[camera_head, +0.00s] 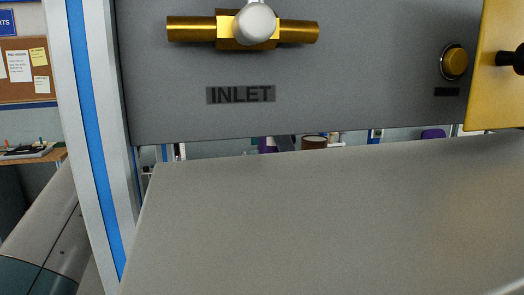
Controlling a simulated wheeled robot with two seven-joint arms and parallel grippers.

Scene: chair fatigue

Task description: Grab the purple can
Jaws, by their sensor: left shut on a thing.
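I cannot make out a purple can for certain. A small purple patch (268,145) shows in the narrow gap under the grey panel, partly cut off by the panel and the grey surface below. It is too small to tell what it is. A grey and teal arm link of mine comes in at the lower left, behind the white and blue post. Neither gripper's fingers show.
A grey panel (350,85) marked INLET carries a brass valve (190,29) and a round brass button (455,63). A bare grey surface (330,220) fills the foreground. A white and blue post (92,130) stands left. A corkboard (18,80) hangs behind.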

